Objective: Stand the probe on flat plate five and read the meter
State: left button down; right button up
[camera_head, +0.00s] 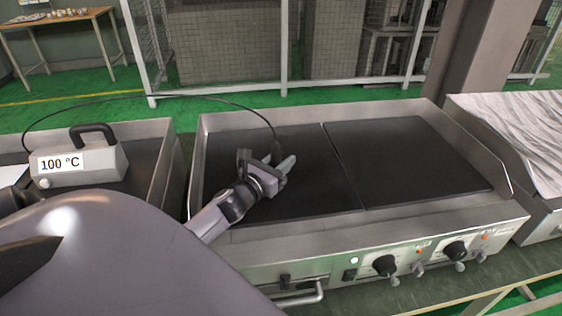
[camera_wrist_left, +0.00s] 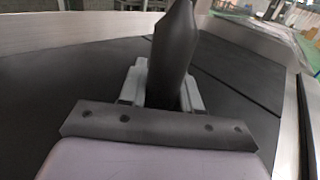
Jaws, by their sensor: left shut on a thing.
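My left gripper (camera_head: 283,164) is over the left dark plate (camera_head: 310,190) of the steel griddle. It is shut on the dark probe (camera_head: 277,147), whose cable rises from its top. In the left wrist view the probe (camera_wrist_left: 174,55) stands between the two grey fingers (camera_wrist_left: 160,85). The probe's lower end is hidden, so I cannot tell whether it touches the plate. The meter (camera_head: 80,160), a grey box with a black handle, reads 100 °C at the left. I see no plate numbers. My right gripper is not in view.
A second dark plate (camera_head: 400,158) lies right of a thin seam. Raised steel walls edge the griddle, with knobs (camera_head: 385,264) along its front. The black cable (camera_head: 160,96) arches from meter to probe. A foil-like covered unit (camera_head: 520,130) stands at the right.

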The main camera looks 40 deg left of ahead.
pick_arm(q)
jog(key=shift+f, duration=0.1)
jog(key=c, duration=0.8)
grip_release()
jog(key=shift+r, duration=0.2)
jog(key=shift+s+f, duration=0.15)
jog(key=shift+s, duration=0.1)
jog(key=s, duration=0.3)
jog(key=s+d, duration=0.1)
jog(key=s, duration=0.3)
jog(key=s+b, duration=0.1)
jog(key=s, duration=0.3)
jog(key=shift+s+d, duration=0.15)
jog(key=shift+s, duration=0.1)
